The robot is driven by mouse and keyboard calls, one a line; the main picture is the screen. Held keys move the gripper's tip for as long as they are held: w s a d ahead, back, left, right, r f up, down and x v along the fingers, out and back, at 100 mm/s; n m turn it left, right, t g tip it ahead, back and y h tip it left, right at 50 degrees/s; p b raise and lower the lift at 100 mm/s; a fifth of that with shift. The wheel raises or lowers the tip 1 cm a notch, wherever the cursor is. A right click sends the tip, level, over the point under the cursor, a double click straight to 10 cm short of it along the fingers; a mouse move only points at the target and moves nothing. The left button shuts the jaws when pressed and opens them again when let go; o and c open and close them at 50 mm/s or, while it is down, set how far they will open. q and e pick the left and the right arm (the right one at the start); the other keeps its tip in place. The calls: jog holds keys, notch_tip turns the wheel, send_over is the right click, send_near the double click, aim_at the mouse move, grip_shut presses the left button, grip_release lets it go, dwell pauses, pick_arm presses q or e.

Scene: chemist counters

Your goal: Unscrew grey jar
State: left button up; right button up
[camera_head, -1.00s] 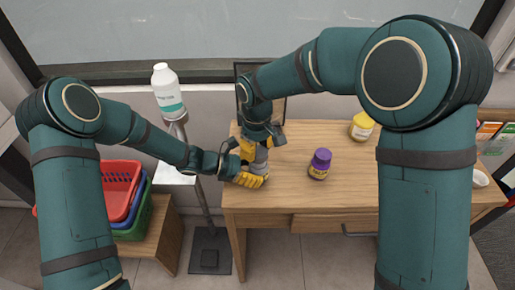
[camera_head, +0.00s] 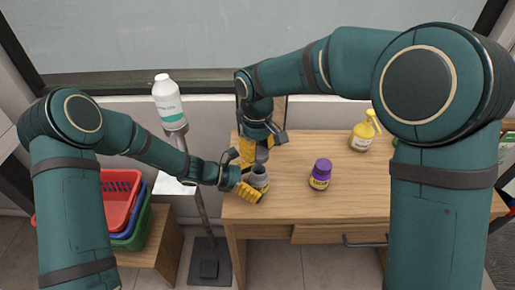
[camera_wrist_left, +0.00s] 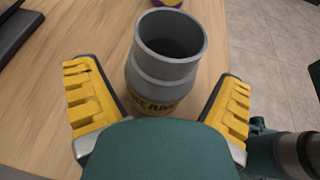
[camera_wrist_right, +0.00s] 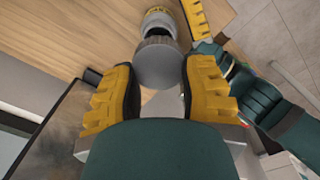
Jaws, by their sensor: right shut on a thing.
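The grey jar (camera_head: 260,180) stands upright near the left end of the wooden desk. In the left wrist view the jar (camera_wrist_left: 164,70) shows an uncovered round mouth and part of a dark-lettered label. My left gripper (camera_head: 250,184) is open, with its fingers spread on either side of the jar. My right gripper (camera_head: 255,157) is above the jar, shut on the grey lid (camera_wrist_right: 159,63). The lid is off the jar, and a gap shows between them in the right wrist view.
A purple-capped jar (camera_head: 320,175) stands to the right on the desk (camera_head: 290,205). A yellow pump bottle (camera_head: 363,135) is farther back. A white bottle (camera_head: 167,103) sits on a stand at left, beside stacked baskets (camera_head: 118,195). The desk's front middle is clear.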

pick_arm(q)
jog(key=v, duration=1.2)
